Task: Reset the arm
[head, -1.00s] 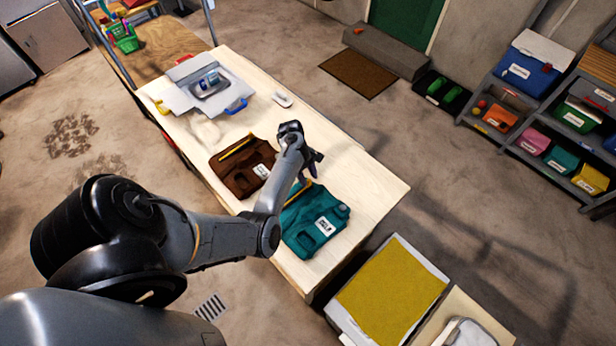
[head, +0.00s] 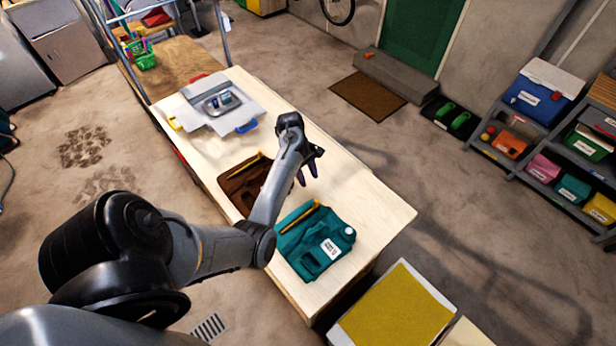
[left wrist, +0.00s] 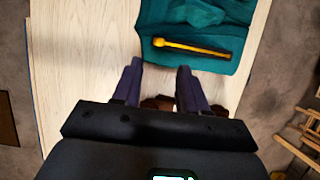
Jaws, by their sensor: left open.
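My left gripper (head: 308,171) is open and empty above the light wooden table (head: 375,210), between a teal folded cloth pouch (head: 335,233) and a brown one (head: 236,185). A yellow tool (head: 298,217) lies on the teal pouch. In the left wrist view the open fingers (left wrist: 160,66) point toward the teal pouch (left wrist: 160,15), and the yellow tool (left wrist: 192,48) lies beyond the fingertips, apart from them. The brown pouch is partly hidden behind my left arm and carries another thin yellow tool (head: 245,165). My right gripper is not in view.
A grey-white tray (head: 195,105) with small items stands at the table's far end. A small pale object seen earlier beside it is hidden now. A yellow-topped box (head: 395,310) stands at the near right. Shelves with bins (head: 540,92) are at the right.

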